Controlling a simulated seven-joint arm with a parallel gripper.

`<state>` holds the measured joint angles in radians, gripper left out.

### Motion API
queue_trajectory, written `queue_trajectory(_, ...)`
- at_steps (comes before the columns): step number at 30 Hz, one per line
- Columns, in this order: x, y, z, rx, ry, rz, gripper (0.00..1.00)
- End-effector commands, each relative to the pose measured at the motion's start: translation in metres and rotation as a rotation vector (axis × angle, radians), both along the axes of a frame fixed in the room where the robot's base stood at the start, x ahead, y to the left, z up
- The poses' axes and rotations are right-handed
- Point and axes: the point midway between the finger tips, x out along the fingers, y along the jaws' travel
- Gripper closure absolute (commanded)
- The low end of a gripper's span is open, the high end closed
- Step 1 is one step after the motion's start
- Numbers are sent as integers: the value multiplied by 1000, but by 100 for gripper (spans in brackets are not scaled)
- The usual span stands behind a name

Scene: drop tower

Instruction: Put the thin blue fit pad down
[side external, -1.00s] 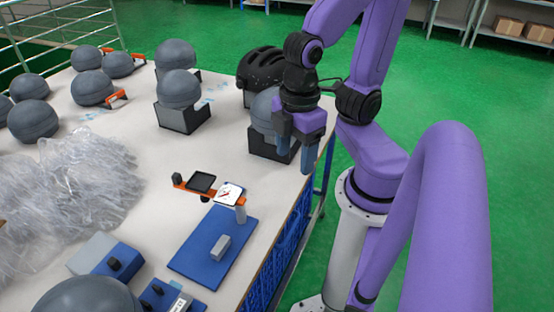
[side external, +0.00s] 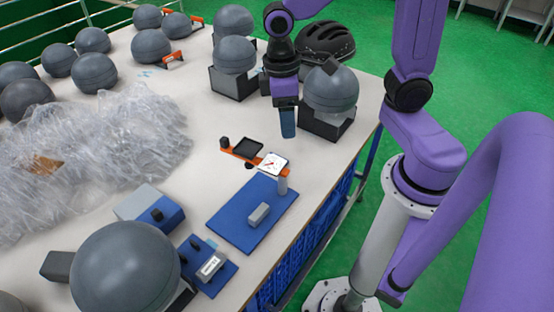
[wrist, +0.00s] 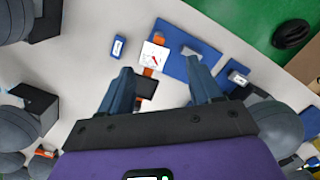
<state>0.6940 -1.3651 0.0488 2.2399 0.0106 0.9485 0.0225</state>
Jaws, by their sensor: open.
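My gripper (side external: 288,134) is above the table, left of a grey head form (side external: 332,92) on a black stand. In the wrist view its two blue fingers (wrist: 163,86) are wide apart with nothing between them in grasp. A flat, dark slate piece (side external: 330,66) rests tilted on top of that head form; I cannot tell whether it is the thin blue fit pad. A small blue piece with a pale mark (wrist: 118,46) lies left of the dial gauge in the wrist view; its identity is also unclear.
An orange holder with a black square tray (side external: 248,148) and a dial gauge (side external: 272,163) lies beside a blue mat (side external: 232,212) bearing a grey block (side external: 259,214). Clear plastic bags (side external: 110,145) cover the left. A black helmet (side external: 325,42) stands behind.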

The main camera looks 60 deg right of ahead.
Motion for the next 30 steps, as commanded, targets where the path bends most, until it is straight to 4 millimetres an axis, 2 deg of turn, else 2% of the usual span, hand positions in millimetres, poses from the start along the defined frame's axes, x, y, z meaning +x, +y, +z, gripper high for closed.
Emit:
queue_trajectory(1, 14, -2, -4, -10, 13, -50, 36)
queue_trajectory(6, 58, -16, -19, -31, 50, -209, 36)
queue_trajectory(15, 122, -59, -51, -57, 125, -480, 36)
queue_trajectory(22, 145, -87, -70, -61, 160, -612, 36)
queue_trajectory(26, 148, -93, -76, -62, 168, -638, 36)
queue_trajectory(30, 144, -94, -90, -64, 173, -641, 36)
